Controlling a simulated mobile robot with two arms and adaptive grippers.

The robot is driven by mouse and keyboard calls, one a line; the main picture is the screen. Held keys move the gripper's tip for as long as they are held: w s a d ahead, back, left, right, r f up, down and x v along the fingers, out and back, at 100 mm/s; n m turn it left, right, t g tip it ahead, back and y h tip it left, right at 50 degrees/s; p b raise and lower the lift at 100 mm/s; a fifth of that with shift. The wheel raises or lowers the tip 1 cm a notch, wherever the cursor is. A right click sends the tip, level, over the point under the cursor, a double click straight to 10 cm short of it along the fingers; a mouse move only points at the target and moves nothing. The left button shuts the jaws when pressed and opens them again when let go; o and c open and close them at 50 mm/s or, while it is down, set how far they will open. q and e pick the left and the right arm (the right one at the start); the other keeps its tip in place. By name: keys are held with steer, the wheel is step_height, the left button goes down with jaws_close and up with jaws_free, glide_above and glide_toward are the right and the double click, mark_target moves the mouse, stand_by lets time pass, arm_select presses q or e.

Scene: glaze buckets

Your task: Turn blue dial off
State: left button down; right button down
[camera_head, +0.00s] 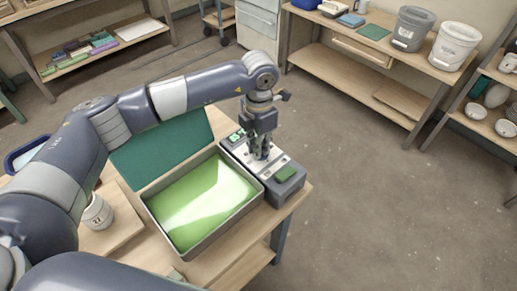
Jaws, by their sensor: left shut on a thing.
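A grey device (290,190) with a light metal top panel stands at the right end of the near table. It has a green button or pad (286,173) at its front end and a small green display at its back end. My left gripper (259,156) points down onto the middle of the panel. Its fingers are shut on a small part there, which looks to be the blue dial. The fingers hide nearly all of the dial, so I cannot tell its setting. My right gripper is out of view.
A grey tray (150,212) of bright green liquid sits left of the device, with a dark green board (160,152) behind it. A white cup (97,212) stands at the left. Buckets (453,47) stand on a far bench. The floor at right is clear.

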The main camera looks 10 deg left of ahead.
arm_select(q)
steer(key=shift+r+n+b, duration=0.1)
steer(key=shift+n+b, duration=0.3)
steer(key=shift+n, duration=0.5)
steer(key=shift+w+r, duration=0.1)
steer(key=c, duration=1.7)
jaws_free()
steer(key=shift+o, duration=0.3)
steer(key=shift+d, duration=0.1)
step_height(320, 180, up, 12)
